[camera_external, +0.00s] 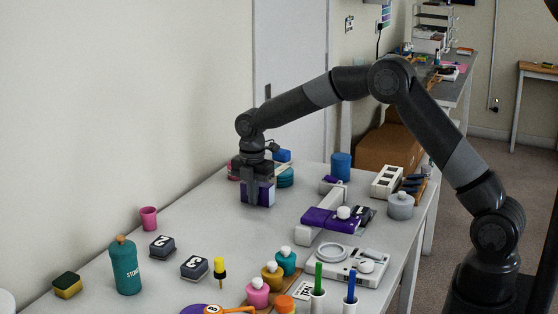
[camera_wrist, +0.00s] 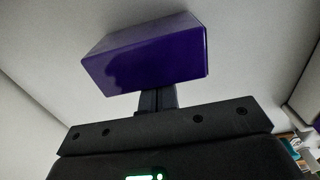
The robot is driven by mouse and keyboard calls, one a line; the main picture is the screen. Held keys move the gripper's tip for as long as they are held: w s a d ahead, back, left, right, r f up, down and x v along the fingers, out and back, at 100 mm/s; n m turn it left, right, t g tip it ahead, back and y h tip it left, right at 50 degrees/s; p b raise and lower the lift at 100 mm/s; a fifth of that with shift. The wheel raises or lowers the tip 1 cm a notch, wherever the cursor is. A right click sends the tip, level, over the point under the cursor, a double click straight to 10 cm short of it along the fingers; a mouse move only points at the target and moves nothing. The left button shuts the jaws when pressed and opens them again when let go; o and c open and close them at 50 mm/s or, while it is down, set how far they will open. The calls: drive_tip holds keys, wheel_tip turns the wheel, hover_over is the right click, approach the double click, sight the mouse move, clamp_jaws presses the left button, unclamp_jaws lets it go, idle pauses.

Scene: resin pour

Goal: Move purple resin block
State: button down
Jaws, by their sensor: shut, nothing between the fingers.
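The purple resin block (camera_wrist: 150,55) fills the top middle of the wrist view, just beyond my fingertips. My gripper (camera_wrist: 157,100) shows its fingers together, with nothing between them; the block hides their very tips. In the external view my gripper (camera_external: 256,180) points down over the table, and the purple block (camera_external: 260,195) shows directly below it at the table's far left part. I cannot tell whether the fingers touch the block. Another purple piece (camera_external: 330,219) lies on a white stand right of it.
A blue cylinder (camera_external: 341,166) and teal discs (camera_external: 285,178) stand behind. A white scale (camera_external: 345,266), small jars (camera_external: 272,275), a teal bottle (camera_external: 125,266) and dark labelled blocks (camera_external: 194,268) occupy the front. Table (camera_external: 235,232) in front of the block is clear.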

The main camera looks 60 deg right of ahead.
drive_tip(key=shift+a, duration=0.1)
drive_tip(key=a, duration=0.4)
drive_tip(key=shift+r, duration=0.4)
drive_tip(key=s+a+r+m+t, duration=0.1)
drive_tip(key=s+r+m, duration=0.1)
drive_tip(key=s+r, duration=0.5)
drive_tip(key=s+r+m, duration=0.2)
drive_tip(key=r, duration=0.9)
drive_tip(key=s+r+m+t, duration=0.1)
drive_tip(key=s+r+m, duration=0.15)
drive_tip(key=s, duration=0.45)
drive_tip(key=s+r+m+t, duration=0.1)
drive_tip(key=s+r+m, duration=0.15)
drive_tip(key=s, duration=0.35)
drive_tip(key=s+f+m+t, duration=0.1)
drive_tip(key=s+m, duration=0.3)
drive_tip(key=s, duration=0.6)
drive_tip(key=s+f+m+t, duration=0.1)
drive_tip(key=s+f+m, duration=0.2)
drive_tip(key=s, duration=0.7)
drive_tip(key=shift+s+a+f+m+t, duration=0.15)
drive_tip(key=shift+s+f+m+t, duration=0.2)
drive_tip(key=shift+m, duration=0.65)
drive_tip(key=c, duration=2.1)
unclamp_jaws()
